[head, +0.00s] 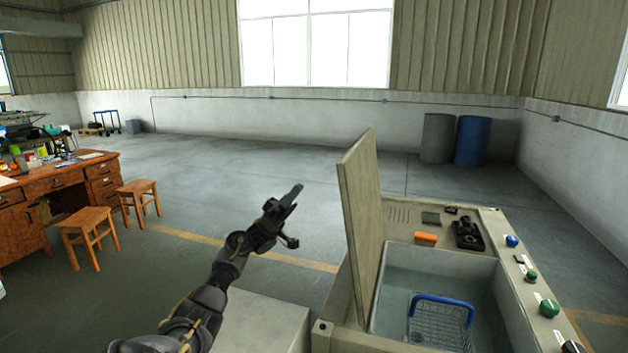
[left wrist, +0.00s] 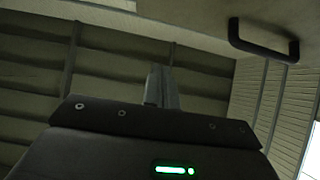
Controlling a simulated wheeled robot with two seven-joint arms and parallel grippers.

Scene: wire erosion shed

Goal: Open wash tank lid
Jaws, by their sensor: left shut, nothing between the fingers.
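The wash tank (head: 388,282) stands at the lower right in the head view, with its lid (head: 360,215) raised nearly upright along its left side. The basin is uncovered, and a blue-handled wire basket (head: 440,320) sits in it. My left gripper (head: 296,191) is shut and empty, left of the lid and apart from it. Its shut fingers (left wrist: 160,87) show in the left wrist view. A dark bar handle (left wrist: 262,42) shows at that view's upper right; I cannot tell for certain what it is fixed to. My right gripper is not in view.
An orange block (head: 425,239) and a black device (head: 467,235) lie on the tank's back ledge. Coloured knobs line its right rim. Two stools (head: 88,232) and a wooden desk (head: 60,185) stand at left. The floor behind is open, with two drums (head: 470,141) far back.

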